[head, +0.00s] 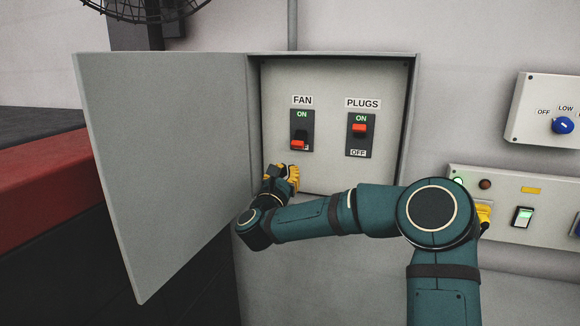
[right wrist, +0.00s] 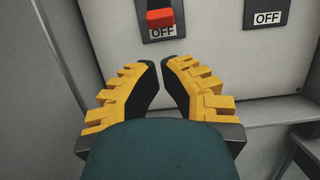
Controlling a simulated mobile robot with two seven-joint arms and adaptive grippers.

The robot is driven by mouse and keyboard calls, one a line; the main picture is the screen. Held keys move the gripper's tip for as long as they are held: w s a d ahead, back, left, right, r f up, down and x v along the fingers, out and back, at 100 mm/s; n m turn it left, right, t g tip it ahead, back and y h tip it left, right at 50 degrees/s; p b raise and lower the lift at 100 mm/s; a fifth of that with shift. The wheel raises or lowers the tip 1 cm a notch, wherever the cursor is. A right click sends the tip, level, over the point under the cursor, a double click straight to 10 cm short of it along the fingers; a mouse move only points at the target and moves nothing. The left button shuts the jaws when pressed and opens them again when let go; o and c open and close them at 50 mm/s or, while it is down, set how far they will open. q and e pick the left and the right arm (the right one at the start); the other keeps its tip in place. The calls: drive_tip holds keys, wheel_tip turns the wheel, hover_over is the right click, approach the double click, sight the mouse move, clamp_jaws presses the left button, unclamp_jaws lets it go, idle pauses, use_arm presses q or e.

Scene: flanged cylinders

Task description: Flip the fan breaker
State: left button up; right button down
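The fan breaker (head: 301,133) is a dark switch under a FAN label inside the open grey box. Its red toggle (head: 299,145) is at the bottom, partly over the OFF label. In the right wrist view the red toggle (right wrist: 160,17) is at the top, just beyond the fingertips. My right gripper (head: 288,170) is below the fan breaker, apart from the toggle. Its yellow-and-black fingers (right wrist: 160,68) hold nothing, with a narrow gap between the tips. My left gripper is not in view.
The plugs breaker (head: 360,135) beside it has its red toggle up at ON. The box door (head: 170,165) stands open at the left. A control panel (head: 540,190) and a dial box (head: 545,100) are on the wall at the right. A fan cage (head: 140,8) is at the top left.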

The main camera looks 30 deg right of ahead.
sight(302, 130)
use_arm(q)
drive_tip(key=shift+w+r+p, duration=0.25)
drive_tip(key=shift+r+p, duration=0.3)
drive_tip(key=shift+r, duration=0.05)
use_arm(e)
drive_tip(key=x, duration=0.8)
drive_tip(key=shift+w+d, duration=0.15)
drive_tip(key=shift+d, duration=0.05)
drive_tip(key=shift+r, duration=0.15)
